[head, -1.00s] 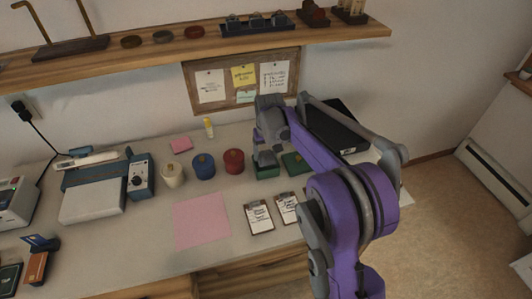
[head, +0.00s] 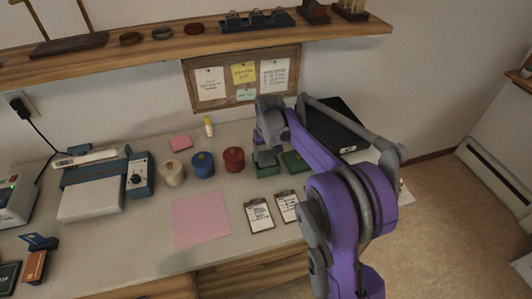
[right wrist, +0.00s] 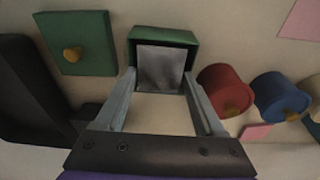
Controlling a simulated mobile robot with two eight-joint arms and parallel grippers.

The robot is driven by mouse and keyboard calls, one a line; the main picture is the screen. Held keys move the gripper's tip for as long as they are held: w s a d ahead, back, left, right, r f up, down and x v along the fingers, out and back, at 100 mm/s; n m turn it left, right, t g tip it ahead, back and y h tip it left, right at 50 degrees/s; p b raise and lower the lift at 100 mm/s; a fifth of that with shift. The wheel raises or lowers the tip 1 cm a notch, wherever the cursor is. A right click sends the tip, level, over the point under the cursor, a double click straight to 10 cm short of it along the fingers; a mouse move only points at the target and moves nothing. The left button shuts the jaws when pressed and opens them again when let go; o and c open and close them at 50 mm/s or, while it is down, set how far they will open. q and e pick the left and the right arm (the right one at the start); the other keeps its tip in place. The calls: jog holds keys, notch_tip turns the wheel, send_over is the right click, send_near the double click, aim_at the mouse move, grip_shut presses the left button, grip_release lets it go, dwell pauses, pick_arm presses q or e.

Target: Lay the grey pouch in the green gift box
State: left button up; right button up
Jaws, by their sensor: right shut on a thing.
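The green gift box (right wrist: 163,35) stands open on the desk; it also shows in the head view (head: 268,171), just below my right gripper (head: 266,162). The grey pouch (right wrist: 160,67) sits between the fingertips of my right gripper (right wrist: 161,76), which is shut on it. The pouch is at the box's opening and covers much of its inside; I cannot tell whether it touches the bottom. The green lid (right wrist: 76,43) with a gold knob lies beside the box, also in the head view (head: 294,161). My left gripper is not in view.
Red (head: 234,160), blue (head: 203,164) and cream (head: 173,173) round containers stand left of the box. Two clipboards (head: 259,216) lie in front. A black case (head: 338,125) is behind right. A pink sheet (head: 202,219) lies on the desk.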

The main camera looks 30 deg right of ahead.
jog(key=o, duration=1.3)
jog(key=r, duration=0.3)
jog(key=s+r, duration=0.1)
jog(key=r, duration=0.6)
jog(key=shift+s+a+r+p, duration=0.2)
jog(key=shift+s+r+p, duration=0.1)
jog(key=shift+p, duration=0.05)
jog(key=s+a+r+n+t+p, duration=0.1)
jog(key=s+a+r+t+p, duration=0.15)
jog(key=s+a, duration=0.8)
jog(key=s+a+f, duration=0.1)
jog(key=s+f, duration=0.1)
jog(key=s, duration=0.3)
jog(key=s+a+f+n+p, duration=0.1)
jog(key=s+f, duration=0.1)
jog(key=s, duration=0.4)
jog(key=s+a+f+n+t, duration=0.1)
jog(key=s+a+f, duration=0.1)
jog(key=s, duration=0.3)
jog(key=shift+s+f+p, duration=0.2)
jog(key=shift+s+p, duration=0.15)
